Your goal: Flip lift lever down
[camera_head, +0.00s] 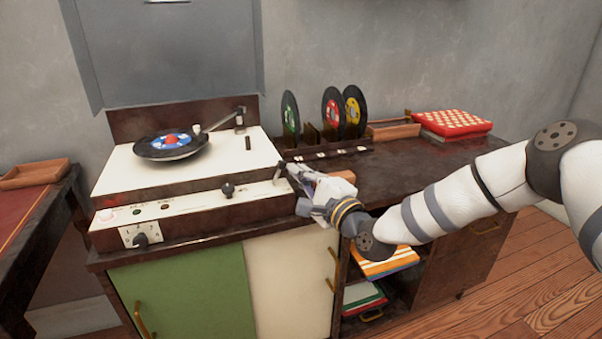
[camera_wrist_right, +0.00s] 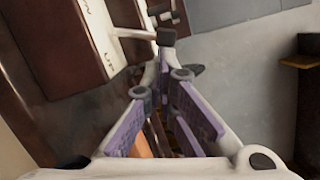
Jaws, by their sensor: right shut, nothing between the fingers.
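The record player (camera_head: 190,165) has a cream top, with a black record (camera_head: 150,153) on its platter and a pale tonearm (camera_head: 216,122) at the back right. A small pale lever (camera_head: 278,172) stands at the right end of the front panel; its position is hard to read. My right gripper (camera_head: 288,168) is shut and empty, its fingertips close beside this lever; I cannot tell whether they touch. In the right wrist view, a pale bar with a dark end (camera_wrist_right: 166,37) lies just beyond the fingertips (camera_wrist_right: 163,66). My left gripper is out of view.
A dark knob (camera_head: 227,190) and a selector dial (camera_head: 141,239) are on the front panel. A rack (camera_head: 325,150) with upright records, a wooden tray (camera_head: 393,131) and a red patterned box (camera_head: 451,123) stand to the right.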

